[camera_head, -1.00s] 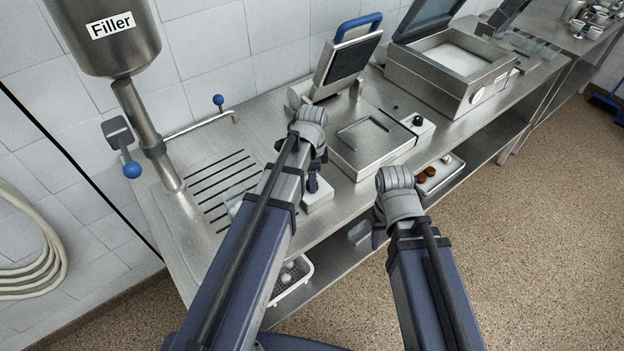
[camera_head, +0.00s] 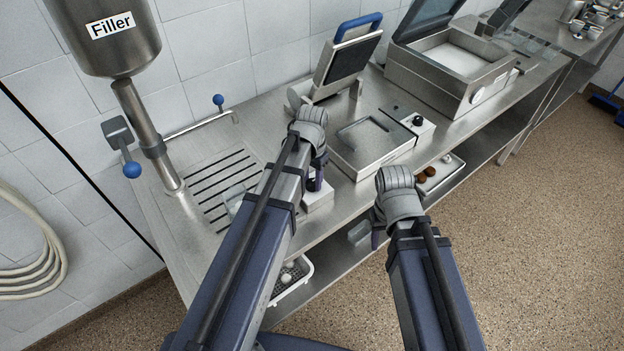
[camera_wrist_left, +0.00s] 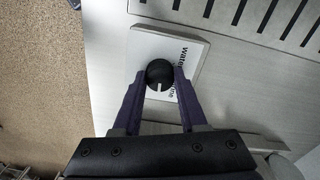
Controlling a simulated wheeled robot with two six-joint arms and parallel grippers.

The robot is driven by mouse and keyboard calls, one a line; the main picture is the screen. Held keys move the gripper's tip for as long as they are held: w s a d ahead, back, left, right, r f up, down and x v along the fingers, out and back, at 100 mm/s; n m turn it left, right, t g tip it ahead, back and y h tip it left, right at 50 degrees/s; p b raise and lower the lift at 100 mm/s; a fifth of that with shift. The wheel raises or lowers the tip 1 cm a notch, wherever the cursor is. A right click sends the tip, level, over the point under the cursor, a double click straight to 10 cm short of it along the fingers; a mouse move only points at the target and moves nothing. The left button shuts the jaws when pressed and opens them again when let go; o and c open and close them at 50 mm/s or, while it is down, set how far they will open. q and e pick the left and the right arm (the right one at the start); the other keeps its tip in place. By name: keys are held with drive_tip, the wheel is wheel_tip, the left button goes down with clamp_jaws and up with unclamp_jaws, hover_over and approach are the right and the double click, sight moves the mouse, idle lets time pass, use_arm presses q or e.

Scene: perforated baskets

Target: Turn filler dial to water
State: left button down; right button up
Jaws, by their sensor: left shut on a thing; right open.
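The filler dial (camera_wrist_left: 159,75) is a round black knob with a pale mark, on a white box (camera_wrist_left: 193,42) with printed text. "Water" is readable on it; the other word is partly hidden. My left gripper (camera_wrist_left: 160,82) is shut on the knob, one purple finger on each side. In the head view the box (camera_head: 320,196) sits at the counter's front edge, and my left wrist covers part of it. The Filler tank (camera_head: 115,45) hangs at the upper left. My right gripper (camera_head: 377,236) is open and empty in front of the counter, its fingers mostly hidden behind the wrist.
A slotted drain (camera_head: 222,185) lies left of the dial box. A steel press with a raised lid (camera_head: 350,58) stands to the right, with a larger open steel machine (camera_head: 450,75) beyond. A lower shelf holds a white basket (camera_head: 291,280) and a tray (camera_head: 440,175).

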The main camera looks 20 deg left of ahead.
sight(312, 182)
use_arm(q)
drive_tip(key=n, duration=0.4)
drive_tip(key=shift+n, duration=1.9)
drive_tip(key=shift+c, duration=2.2)
unclamp_jaws()
drive_tip(key=shift+r, duration=0.1)
wheel_tip(312, 182, up, 8)
drive_tip(key=p, duration=0.8)
